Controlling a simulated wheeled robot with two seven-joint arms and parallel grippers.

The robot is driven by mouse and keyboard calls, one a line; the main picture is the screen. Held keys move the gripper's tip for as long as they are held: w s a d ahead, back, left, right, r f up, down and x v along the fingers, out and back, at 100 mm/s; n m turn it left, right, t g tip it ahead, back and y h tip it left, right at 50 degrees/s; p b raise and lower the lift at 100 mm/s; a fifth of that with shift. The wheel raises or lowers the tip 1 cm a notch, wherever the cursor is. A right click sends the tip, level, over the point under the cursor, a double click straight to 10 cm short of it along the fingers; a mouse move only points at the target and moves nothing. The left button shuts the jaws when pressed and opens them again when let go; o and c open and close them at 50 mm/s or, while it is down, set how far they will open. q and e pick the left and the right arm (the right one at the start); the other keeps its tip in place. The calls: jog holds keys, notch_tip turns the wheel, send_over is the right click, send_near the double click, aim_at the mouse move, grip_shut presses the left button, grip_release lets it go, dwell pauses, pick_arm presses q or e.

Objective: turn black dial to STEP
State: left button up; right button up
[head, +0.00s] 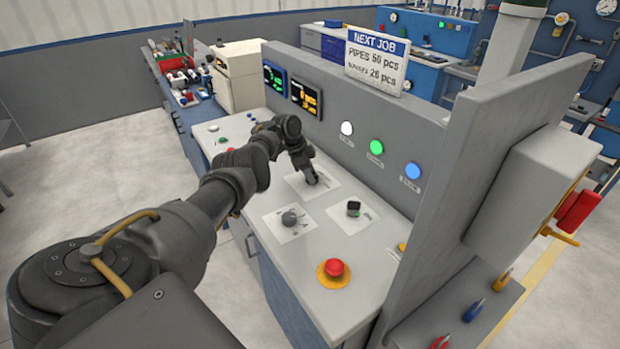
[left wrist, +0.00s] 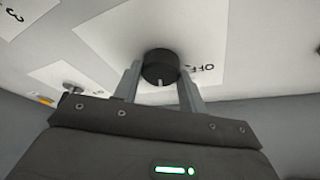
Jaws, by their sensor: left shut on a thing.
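My left gripper (head: 311,177) reaches down onto a white label plate on the console top (head: 268,240). In the left wrist view its two fingers (left wrist: 161,88) stand either side of the black dial (left wrist: 160,65) and are shut on it. A short pale mark shows on the dial's near side. The word OFF is printed on the plate (left wrist: 100,32) to the right of the dial; a STEP label cannot be read. In the head view the gripper mostly hides the dial. My right gripper is not in view.
White, green (head: 376,146) and blue lamps and two screens (head: 305,97) line the upright panel behind.

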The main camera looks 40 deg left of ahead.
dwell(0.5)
pick_arm(q)
jog(key=o, duration=1)
jog(key=shift+r, duration=0.1)
jog(key=shift+a+r, duration=0.15)
jog(key=shift+r, duration=0.15)
jog(key=shift+p+v, duration=0.6)
jog(key=shift+v, duration=4.4)
